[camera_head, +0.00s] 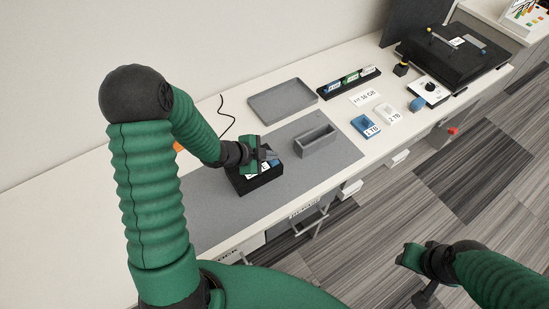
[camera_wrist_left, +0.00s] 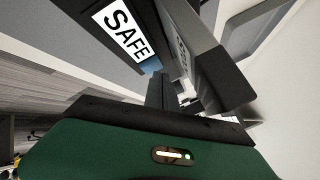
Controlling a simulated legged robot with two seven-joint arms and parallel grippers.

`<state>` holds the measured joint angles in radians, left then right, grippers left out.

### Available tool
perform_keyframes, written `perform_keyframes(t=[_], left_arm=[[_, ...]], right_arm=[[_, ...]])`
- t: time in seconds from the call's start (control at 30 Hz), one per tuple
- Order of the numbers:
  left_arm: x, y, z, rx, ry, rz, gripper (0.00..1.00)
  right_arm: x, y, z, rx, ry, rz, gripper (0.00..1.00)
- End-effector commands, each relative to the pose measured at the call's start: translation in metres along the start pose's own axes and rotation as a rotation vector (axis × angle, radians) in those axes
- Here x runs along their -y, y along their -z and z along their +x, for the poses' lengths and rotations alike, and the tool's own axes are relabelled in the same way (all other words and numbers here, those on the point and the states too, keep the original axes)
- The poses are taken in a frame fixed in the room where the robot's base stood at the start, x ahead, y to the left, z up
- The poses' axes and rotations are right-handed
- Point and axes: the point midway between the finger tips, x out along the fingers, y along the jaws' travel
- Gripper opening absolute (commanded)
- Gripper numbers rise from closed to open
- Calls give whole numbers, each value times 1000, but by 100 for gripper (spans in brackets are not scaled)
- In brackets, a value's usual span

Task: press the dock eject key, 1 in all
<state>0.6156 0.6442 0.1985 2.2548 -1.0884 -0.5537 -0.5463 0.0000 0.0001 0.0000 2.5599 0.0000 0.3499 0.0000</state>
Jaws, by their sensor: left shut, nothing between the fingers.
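The black dock (camera_head: 258,181) sits on the grey mat, partly hidden by my left gripper. My left gripper (camera_head: 270,155) is shut and empty, with its fingertips over the dock's top. In the left wrist view the shut fingers (camera_wrist_left: 160,92) reach toward the dock, and a white SAFE label (camera_wrist_left: 122,30) shows on a dark face. A small blue patch (camera_wrist_left: 152,66) shows just past the fingertips; I cannot tell whether they touch it. The eject key cannot be made out clearly. My right gripper (camera_head: 408,257) hangs over the floor at lower right, away from the table.
A grey open box (camera_head: 318,147) stands right of the dock on the grey mat (camera_head: 215,205). A grey tray (camera_head: 282,101) lies behind.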

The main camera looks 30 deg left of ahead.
Motion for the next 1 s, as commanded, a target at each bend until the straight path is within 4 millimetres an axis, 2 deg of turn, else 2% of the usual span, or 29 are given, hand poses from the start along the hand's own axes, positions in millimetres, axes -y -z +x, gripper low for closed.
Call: perform_keyframes(t=[0.3, 0.8, 1.0], left_arm=[[4, 4, -3, -4, 5, 4, 0], [29, 29, -37, -6, 6, 6, 0], [28, 28, -36, -5, 6, 6, 0]], right_arm=[[0, 1, -4, 0, 0, 0, 36], [0, 12, -51, 0, 0, 0, 36], [0, 11, -49, 0, 0, 0, 36]])
